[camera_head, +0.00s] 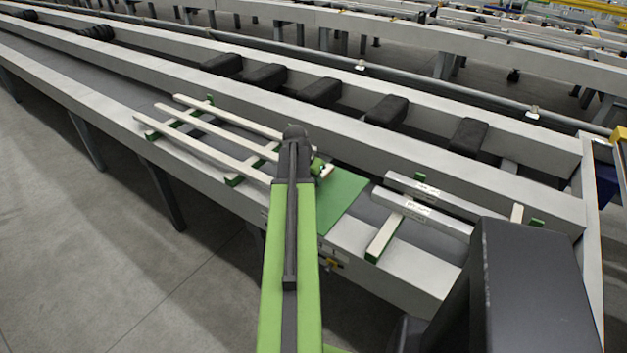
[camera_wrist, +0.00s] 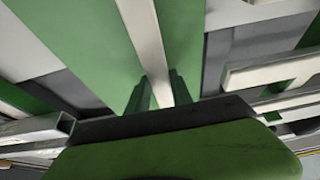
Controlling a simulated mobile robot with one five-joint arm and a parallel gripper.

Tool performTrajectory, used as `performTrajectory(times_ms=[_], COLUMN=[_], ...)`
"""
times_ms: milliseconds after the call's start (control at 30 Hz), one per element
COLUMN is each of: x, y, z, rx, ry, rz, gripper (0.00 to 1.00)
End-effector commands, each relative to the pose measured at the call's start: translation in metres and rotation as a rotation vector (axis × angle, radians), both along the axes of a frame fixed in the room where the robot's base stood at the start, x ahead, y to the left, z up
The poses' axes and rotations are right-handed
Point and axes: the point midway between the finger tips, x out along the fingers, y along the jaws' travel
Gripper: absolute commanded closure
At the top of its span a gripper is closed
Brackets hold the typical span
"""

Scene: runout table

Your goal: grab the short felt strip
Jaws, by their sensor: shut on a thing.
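My gripper (camera_wrist: 161,90) shows its two green fingers at the middle of the wrist view. They are closed around a pale cream felt strip (camera_wrist: 145,36), which runs from between the fingers to the top of the view, over a green mat (camera_wrist: 82,35). In the head view my arm covers most of the gripper, and only a small pale end of the strip (camera_head: 327,170) shows beside it. The green mat (camera_head: 345,192) lies there on the grey runout table (camera_head: 385,275), just right of my arm. The strip's full length is hidden in the head view.
Several long pale strips (camera_head: 215,150) rest on green-ended crosspieces left of my arm. Two metal profiles (camera_head: 425,212) lie across pale, green-edged supports (camera_head: 385,236) to the right. Several black blocks (camera_head: 320,91) stand in the channel behind.

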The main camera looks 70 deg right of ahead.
Motion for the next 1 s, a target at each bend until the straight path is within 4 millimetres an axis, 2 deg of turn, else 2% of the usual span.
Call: performTrajectory(times_ms=[33,133,500,700,1000], x=[0.0,-0.001,-0.089,-0.112,-0.116], y=[0.0,0.0,-0.009,-0.012,-0.013], z=[0.016,0.034,0.08,0.091,0.091], rx=[0.0,0.0,0.0,-0.001,0.0], ry=[0.0,0.0,-0.001,0.0,0.0], rz=[0.0,-0.001,-0.004,0.0,0.0], gripper=[1.0,1.0,1.0,1.0,1.0])
